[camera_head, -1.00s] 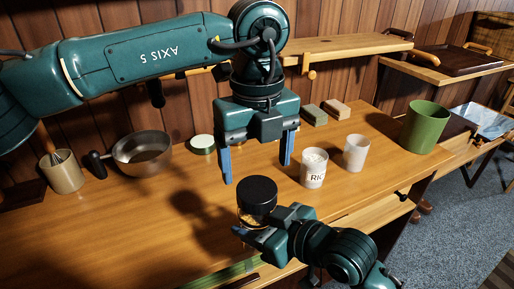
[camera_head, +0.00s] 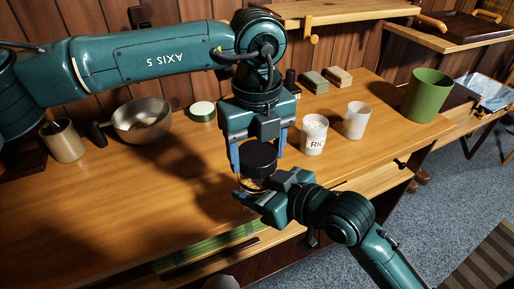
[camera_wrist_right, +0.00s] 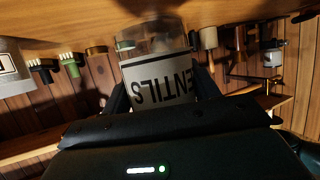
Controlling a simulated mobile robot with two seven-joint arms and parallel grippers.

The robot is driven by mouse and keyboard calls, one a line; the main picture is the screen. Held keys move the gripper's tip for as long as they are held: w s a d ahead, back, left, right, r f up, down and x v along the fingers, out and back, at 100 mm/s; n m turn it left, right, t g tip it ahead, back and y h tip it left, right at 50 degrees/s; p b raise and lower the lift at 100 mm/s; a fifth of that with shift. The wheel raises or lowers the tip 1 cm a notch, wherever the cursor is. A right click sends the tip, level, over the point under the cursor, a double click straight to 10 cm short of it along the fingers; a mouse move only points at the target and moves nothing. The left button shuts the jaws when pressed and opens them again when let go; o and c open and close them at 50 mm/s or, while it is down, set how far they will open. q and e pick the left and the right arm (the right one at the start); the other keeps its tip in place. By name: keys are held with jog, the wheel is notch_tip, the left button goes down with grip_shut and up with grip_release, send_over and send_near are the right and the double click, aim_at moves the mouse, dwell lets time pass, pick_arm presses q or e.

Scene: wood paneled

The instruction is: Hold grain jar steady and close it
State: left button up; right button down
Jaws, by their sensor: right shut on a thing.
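The grain jar has a black lid (camera_head: 259,156) on top and a clear body with golden contents (camera_head: 254,184) just below, in the head view. My right gripper (camera_head: 262,194) is shut on the jar low on its body, near the table's front edge. In the right wrist view the clear jar (camera_wrist_right: 158,72) sits between the fingers, with a white label reading "ENTILS". The lid is not seen there. My left gripper (camera_head: 257,156) points down from above, its blue fingers on either side of the lid. The fingers look spread, with small gaps beside the lid.
A rice jar (camera_head: 313,136) and a white cup (camera_head: 356,120) stand right of the grain jar. A green bin (camera_head: 427,96) is farther right. The table (camera_head: 130,205) is clear at front left.

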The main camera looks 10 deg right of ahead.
pick_arm(q)
jog(key=c, duration=0.6)
jog(key=shift+m, duration=1.6)
jog(key=o, duration=1.1)
jog(key=shift+r, duration=2.3)
jog(key=shift+c, duration=0.2)
